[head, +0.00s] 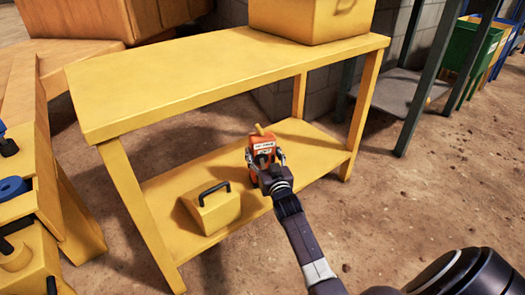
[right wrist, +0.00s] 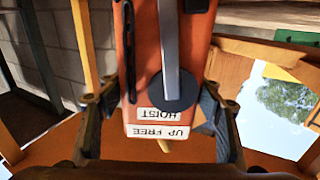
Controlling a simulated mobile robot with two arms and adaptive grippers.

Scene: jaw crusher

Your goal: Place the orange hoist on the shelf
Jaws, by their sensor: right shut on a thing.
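The orange hoist (head: 262,143) is upright over the lower shelf (head: 322,148) of the yellow table. My right gripper (head: 266,163) is shut on it, reaching in from the front, below the tabletop. I cannot tell whether the hoist's base touches the shelf. In the right wrist view the hoist (right wrist: 143,45) fills the middle, its labels "HOIST" and "UP FREE" upside down, with a finger of my right gripper (right wrist: 158,100) on each side. My left gripper is not in view.
A yellow box with a black handle (head: 215,208) sits on the lower shelf, left of the hoist. The tabletop (head: 190,78) overhangs the shelf, with a large yellow box (head: 310,20) at its back right. Table legs stand at the corners. The shelf is bare right of the hoist.

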